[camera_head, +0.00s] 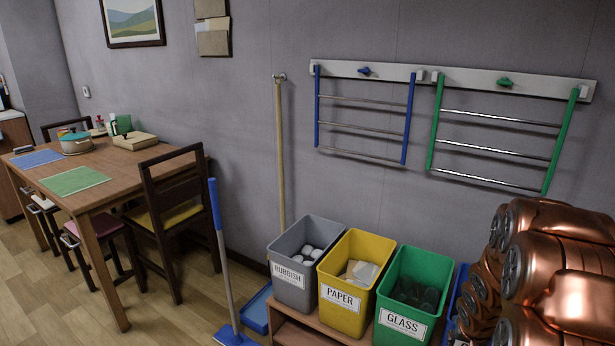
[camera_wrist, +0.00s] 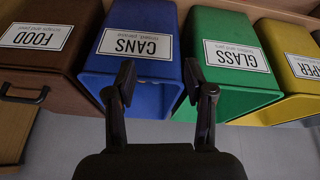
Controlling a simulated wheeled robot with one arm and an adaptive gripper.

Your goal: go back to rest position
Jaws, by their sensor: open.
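My gripper (camera_wrist: 165,85) shows in the wrist view with its two dark fingers apart and nothing between them. It is in front of the blue cans bin (camera_wrist: 141,18) and the green glass bin (camera_wrist: 262,98), and I cannot tell how far off it is. In the head view my copper-coloured arm (camera_head: 560,265) fills the lower right, and the gripper itself is not seen there. The utensil rail (camera_head: 455,75) is on the wall with a blue rack (camera_head: 407,120) and a green rack (camera_head: 552,165) hanging below it.
Grey rubbish (camera_head: 290,282), yellow paper (camera_head: 342,305) and green glass (camera_head: 400,325) bins stand on a low wooden bench. A brown food bin (camera_wrist: 40,80) is at the wrist view's left.

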